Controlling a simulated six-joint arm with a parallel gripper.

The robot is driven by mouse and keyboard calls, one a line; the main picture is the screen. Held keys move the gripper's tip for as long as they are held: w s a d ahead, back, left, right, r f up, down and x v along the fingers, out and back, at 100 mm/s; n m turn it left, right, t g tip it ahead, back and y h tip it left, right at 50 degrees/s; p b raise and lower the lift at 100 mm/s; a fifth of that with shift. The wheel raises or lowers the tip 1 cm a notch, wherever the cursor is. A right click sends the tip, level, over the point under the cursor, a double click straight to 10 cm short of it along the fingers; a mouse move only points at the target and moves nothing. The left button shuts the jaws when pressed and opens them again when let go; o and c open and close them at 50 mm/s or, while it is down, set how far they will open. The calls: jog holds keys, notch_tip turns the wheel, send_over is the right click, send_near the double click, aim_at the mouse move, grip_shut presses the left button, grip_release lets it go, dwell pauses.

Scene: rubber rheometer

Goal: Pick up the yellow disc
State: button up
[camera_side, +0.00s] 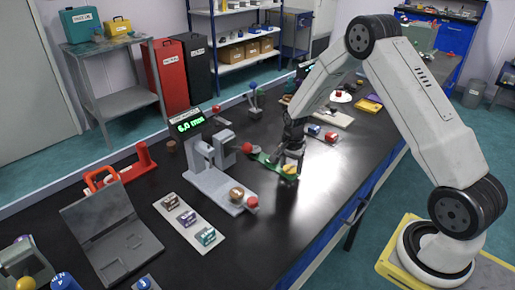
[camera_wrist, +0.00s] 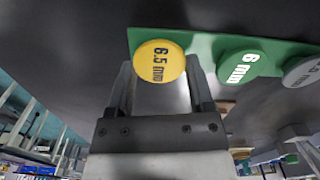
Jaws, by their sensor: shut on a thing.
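The yellow disc (camera_wrist: 158,61), marked 6.5 mm, is between the two fingers of my gripper (camera_wrist: 160,78) in the wrist view. The fingers are shut on its sides. The disc overlaps the left end of a green strip (camera_wrist: 202,45); I cannot tell whether it still touches it. In the side view the yellow disc (camera_side: 290,169) is low at the fingers of my gripper (camera_side: 289,163), over the near end of the green strip (camera_side: 262,158). A green disc (camera_wrist: 238,67), marked 6 mm, and a grey disc (camera_wrist: 302,71) are farther right in the wrist view.
A grey instrument (camera_side: 212,165) with a long base stands left of my gripper. A green-lit display (camera_side: 187,122) is behind it. The black bench right of the gripper is clear.

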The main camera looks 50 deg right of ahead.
jog(key=shift+r, duration=0.15)
jog(key=shift+r, duration=0.55)
jog(key=s+a+r, duration=0.3)
jog(key=s+r, duration=0.9)
jog(key=s, duration=0.1)
jog(key=shift+s+a, duration=0.25)
jog(key=shift+a, duration=0.1)
